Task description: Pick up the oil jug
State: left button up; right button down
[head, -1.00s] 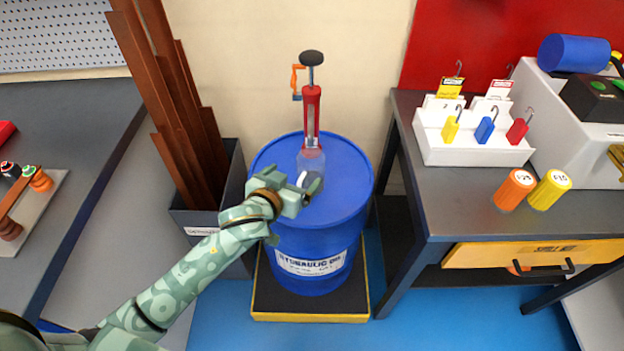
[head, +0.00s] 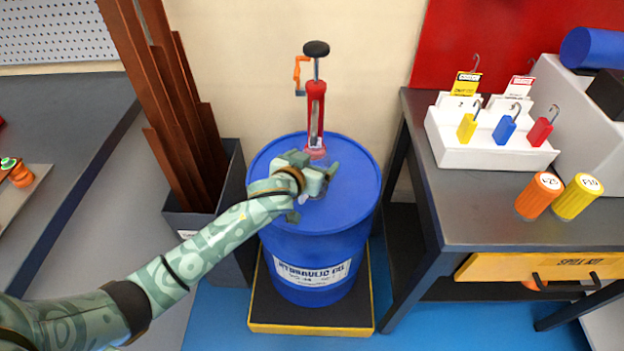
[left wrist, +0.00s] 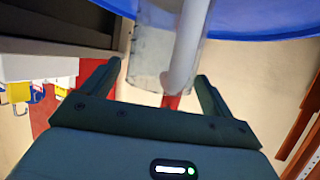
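The oil jug is a clear, see-through container with a white handle. It stands on top of the blue drum (head: 318,235), in front of the red hand pump (head: 316,105). In the head view my left gripper (head: 322,180) covers most of it. In the left wrist view the jug (left wrist: 150,45) and its white handle lie ahead, between the two spread fingers of the left gripper (left wrist: 157,75). The fingers are open, and I see no clear contact with the jug. My right gripper is not in view.
A bin of brown bars (head: 180,120) stands left of the drum. At right is a workbench (head: 450,190) with a white padlock holder (head: 490,150) and orange (head: 538,197) and yellow (head: 578,197) cylinders. The drum stands on a yellow-edged platform (head: 310,328).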

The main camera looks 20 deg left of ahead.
pick_arm(q)
jog(key=c, duration=1.3)
jog(key=shift+c, duration=0.2)
jog(key=shift+r, duration=0.1)
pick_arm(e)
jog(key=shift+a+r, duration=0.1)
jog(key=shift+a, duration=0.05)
